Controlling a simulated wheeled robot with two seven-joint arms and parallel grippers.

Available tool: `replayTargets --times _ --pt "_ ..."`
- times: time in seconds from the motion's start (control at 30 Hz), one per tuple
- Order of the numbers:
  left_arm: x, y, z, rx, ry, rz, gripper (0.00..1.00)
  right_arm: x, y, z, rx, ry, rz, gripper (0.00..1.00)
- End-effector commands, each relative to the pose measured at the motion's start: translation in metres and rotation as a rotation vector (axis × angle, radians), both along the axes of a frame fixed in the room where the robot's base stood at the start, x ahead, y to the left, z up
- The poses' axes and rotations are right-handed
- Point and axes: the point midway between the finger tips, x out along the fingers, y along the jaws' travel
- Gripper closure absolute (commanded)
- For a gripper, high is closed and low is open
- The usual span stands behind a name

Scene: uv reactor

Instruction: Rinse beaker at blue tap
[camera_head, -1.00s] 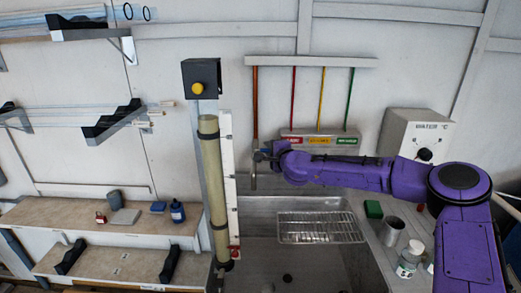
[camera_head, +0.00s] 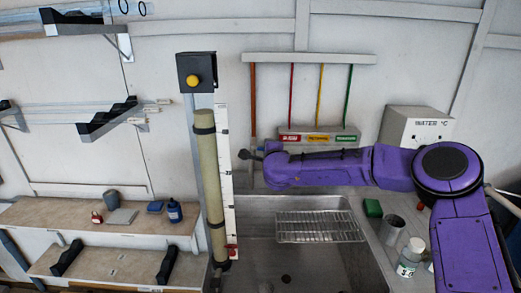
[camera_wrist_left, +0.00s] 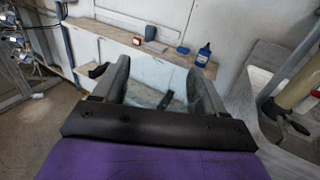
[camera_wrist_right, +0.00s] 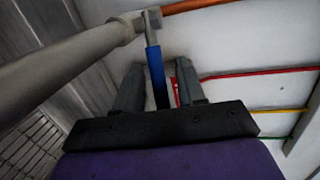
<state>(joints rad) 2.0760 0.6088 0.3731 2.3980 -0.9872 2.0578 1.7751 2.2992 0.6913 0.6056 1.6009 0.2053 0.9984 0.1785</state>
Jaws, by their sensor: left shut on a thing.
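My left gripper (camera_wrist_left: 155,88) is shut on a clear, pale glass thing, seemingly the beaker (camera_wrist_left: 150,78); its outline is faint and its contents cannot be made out. The left gripper is outside the head view. In the right wrist view a blue tap handle (camera_wrist_right: 157,72) stands between the fingers of my right gripper (camera_wrist_right: 158,80). Those fingers are apart, with a gap visible on both sides of the handle. In the head view my purple right arm reaches in from the right to the tap (camera_head: 252,172) and hides most of its handle.
The sink (camera_head: 290,265) has a wire rack (camera_head: 318,227) across it. A metal cup (camera_head: 391,230), green block (camera_head: 373,208) and white-capped bottle (camera_head: 410,257) stand to its right. A tall tube (camera_head: 211,180) rises at its left, beside a shelf (camera_head: 80,215) with small items.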

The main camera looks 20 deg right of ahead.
Motion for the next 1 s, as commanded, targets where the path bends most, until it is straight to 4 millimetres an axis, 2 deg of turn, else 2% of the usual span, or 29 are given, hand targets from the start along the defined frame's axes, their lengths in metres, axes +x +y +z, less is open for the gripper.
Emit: replayTargets --times 0.17,0.27,0.5,0.7,0.83,1.0 --pt "0.0 -0.001 -0.002 0.0 0.0 -0.001 0.6 -0.002 0.0 0.001 0.0 -0.002 0.0 0.61" --pt "0.0 -0.001 -0.009 0.0 0.0 -0.001 0.6 -0.014 0.005 0.002 0.001 -0.004 0.001 0.61" --pt "0.0 -0.001 -0.032 0.0 0.0 -0.002 0.6 -0.071 0.025 0.011 0.001 -0.006 0.002 0.61" --pt "0.0 -0.001 -0.04 0.0 0.0 -0.002 0.6 -0.105 0.037 0.02 0.0 -0.003 0.001 0.61" --pt "0.0 -0.001 -0.041 0.0 0.0 -0.002 0.6 -0.113 0.04 0.022 0.001 -0.001 0.0 0.61" --pt "0.0 -0.001 -0.04 0.0 0.0 -0.002 0.6 -0.113 0.04 0.022 0.001 0.0 -0.001 0.61"
